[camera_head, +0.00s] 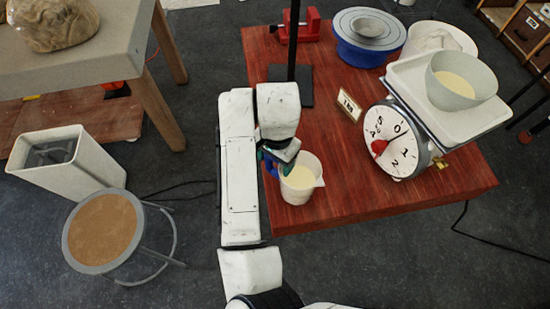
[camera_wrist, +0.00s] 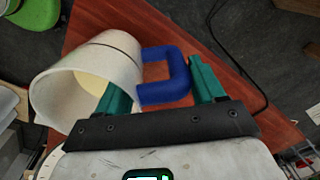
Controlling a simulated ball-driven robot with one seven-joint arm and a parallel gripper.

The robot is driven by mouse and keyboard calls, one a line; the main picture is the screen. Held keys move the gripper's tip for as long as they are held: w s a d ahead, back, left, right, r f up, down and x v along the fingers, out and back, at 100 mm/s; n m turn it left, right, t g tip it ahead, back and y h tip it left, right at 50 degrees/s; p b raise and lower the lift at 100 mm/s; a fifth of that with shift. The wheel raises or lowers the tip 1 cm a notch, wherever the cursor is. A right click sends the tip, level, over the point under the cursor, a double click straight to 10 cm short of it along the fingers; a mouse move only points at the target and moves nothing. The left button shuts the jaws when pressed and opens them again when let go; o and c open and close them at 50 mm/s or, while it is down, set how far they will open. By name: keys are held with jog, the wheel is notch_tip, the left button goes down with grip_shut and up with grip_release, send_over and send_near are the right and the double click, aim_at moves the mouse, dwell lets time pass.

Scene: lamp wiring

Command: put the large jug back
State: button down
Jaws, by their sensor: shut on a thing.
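The large jug (camera_head: 302,181) is white, with pale cream liquid inside, at the near left edge of the red table. In the wrist view the jug (camera_wrist: 88,75) lies to the left, with its blue handle (camera_wrist: 168,92) toward my gripper (camera_wrist: 158,76). The teal fingers stand on either side of the handle, and my gripper is shut on it. In the head view my gripper (camera_head: 280,160) is at the jug's left side, partly hidden by my arm. I cannot tell whether the jug's base touches the table.
The red table (camera_head: 330,215) holds a dial scale (camera_head: 392,150) with a bowl of cream liquid (camera_head: 455,82), a small card (camera_head: 349,105), a blue turntable (camera_head: 362,40) and a red vise (camera_head: 300,25). A stool (camera_head: 103,229) stands left. Table space right of the jug is clear.

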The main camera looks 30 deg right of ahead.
jog(key=shift+f, duration=0.55)
jog(key=shift+f, duration=0.15)
jog(key=shift+c, duration=0.6)
grip_release()
notch_tip(320, 180, up, 12)
jog(key=shift+s+d+r+b, duration=0.1)
jog(key=shift+s+r+b, duration=0.05)
jog(key=shift+b, duration=0.2)
